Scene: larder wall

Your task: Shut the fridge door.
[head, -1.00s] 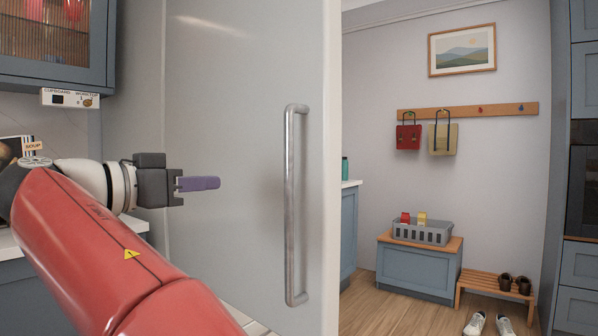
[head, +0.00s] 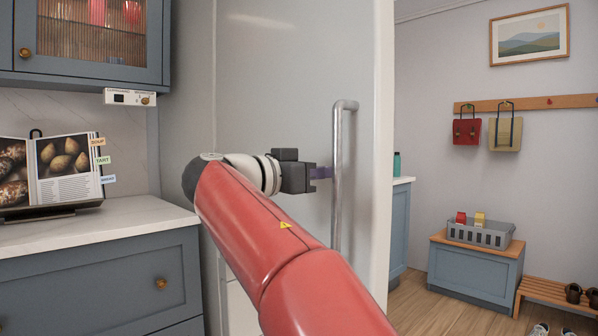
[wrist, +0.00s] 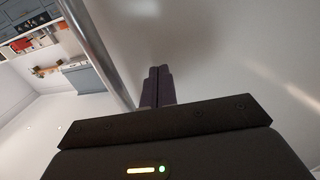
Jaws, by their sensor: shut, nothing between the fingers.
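The fridge door (head: 275,80) is a tall pale grey panel filling the middle of the head view. Its right edge (head: 384,120) shows as a lighter strip; I cannot tell how wide the door stands open. A vertical metal bar handle (head: 337,200) is fixed near that edge. Contact is unclear.
A worktop (head: 95,222) with an open cookbook (head: 65,170) is on the left, under a wall cabinet (head: 95,40). Beyond the door's right edge are a blue counter (head: 401,230), a bench with a grey basket (head: 480,233), and open wooden floor (head: 440,308).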

